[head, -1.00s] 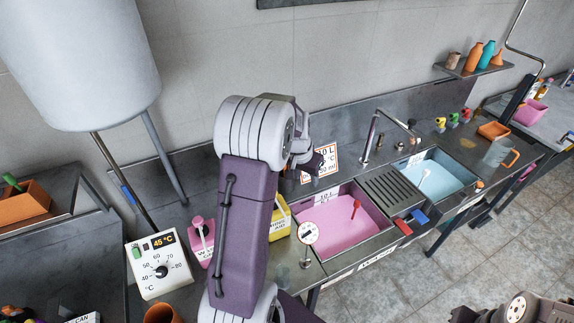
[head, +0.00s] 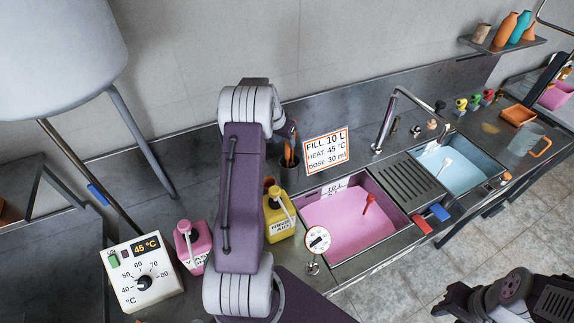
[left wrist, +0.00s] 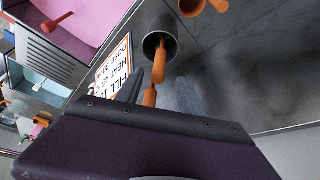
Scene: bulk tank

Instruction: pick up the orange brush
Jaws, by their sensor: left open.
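The orange brush (head: 288,156) stands in a dark cup (head: 289,174) on the counter, left of the sign. In the left wrist view the orange brush (left wrist: 159,66) rises out of the cup (left wrist: 166,23) toward me; its lower end is hidden inside. My left gripper (head: 291,130) is just above the cup, partly hidden by my arm. In the left wrist view my left gripper (left wrist: 158,92) is open, with orange handle parts showing between its fingers. Touching cannot be told. My right arm shows at the lower right; its jaws are unclear.
A yellow jug (head: 278,220) and a pink jug (head: 191,246) stand left of the pink sink (head: 340,222). The sign (head: 326,151) stands close right of the cup. A round gauge (head: 317,240) stands in front. A tap (head: 392,118) rises behind the sinks.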

